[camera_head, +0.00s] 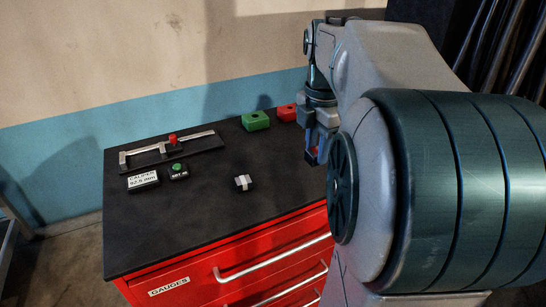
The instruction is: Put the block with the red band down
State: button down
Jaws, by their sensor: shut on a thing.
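My gripper (314,146) is at the right of the cabinet top, pointing down, partly hidden by my own arm. It is shut on a dark block with a red band (310,157), of which only a small part shows below the fingers. I cannot tell whether the block touches the black top (200,216) or hangs above it.
A caliper (168,150) lies on a dark base at the back left. A label reading "CALIPER 52.5 mm" (142,181) and a green-button box (178,172) stand before it. The front middle is clear.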

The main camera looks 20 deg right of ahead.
jog(key=p, duration=0.3)
send_over(284, 173)
notch_tip(284, 173, down, 7)
jog(key=shift+w+r, duration=0.15)
jog(key=shift+r, duration=0.05)
jog(key=shift+f, duration=2)
jog(key=shift+f, duration=0.15)
jog(key=c, duration=1.1)
grip_release()
